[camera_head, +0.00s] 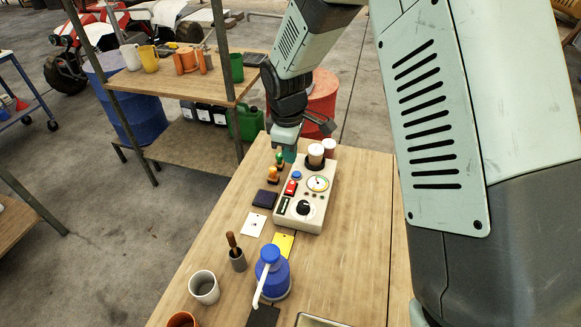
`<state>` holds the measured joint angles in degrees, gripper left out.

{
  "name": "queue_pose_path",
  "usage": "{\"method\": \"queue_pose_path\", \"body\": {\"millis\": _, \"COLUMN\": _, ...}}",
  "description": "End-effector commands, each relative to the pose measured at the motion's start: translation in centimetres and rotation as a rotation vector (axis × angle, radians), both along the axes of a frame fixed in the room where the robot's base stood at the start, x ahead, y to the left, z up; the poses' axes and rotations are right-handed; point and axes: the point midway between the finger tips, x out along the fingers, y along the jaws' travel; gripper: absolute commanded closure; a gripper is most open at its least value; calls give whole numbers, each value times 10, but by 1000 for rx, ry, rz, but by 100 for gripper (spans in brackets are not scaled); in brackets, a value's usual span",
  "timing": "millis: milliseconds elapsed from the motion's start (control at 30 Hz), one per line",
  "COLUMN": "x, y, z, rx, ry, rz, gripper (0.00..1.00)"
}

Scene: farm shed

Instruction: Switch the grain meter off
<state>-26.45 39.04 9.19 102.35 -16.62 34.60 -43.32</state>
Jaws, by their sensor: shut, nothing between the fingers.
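The grain meter (311,217) is a cream box on the wooden table. Its top carries a red switch (290,188), a round blue button (296,175), a round dial gauge (318,183) and a black knob (303,208). A pale cylinder (315,155) stands in a dark ring at its far end. I cannot tell the switch's position at this size. My gripper (289,155) is shut and empty, pointing down by the meter's far left corner, beyond the button and switch. Whether it touches anything is unclear.
Orange and green stamp-like items (273,175) stand left of the meter, near a dark pad (265,199). A shelf (190,88) stands at the left. Table right of the meter is clear.

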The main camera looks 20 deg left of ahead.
Motion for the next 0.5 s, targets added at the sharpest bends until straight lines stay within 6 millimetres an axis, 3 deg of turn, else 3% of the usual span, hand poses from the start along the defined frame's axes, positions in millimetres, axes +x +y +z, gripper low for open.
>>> {"method": "queue_pose_path", "body": {"millis": 200, "x": -2, "y": 0, "z": 20, "rx": 0, "ry": -1, "rz": 0, "gripper": 100}}
{"method": "queue_pose_path", "body": {"millis": 500, "x": -2, "y": 0, "z": 22, "rx": 0, "ry": -1, "rz": 0, "gripper": 100}}
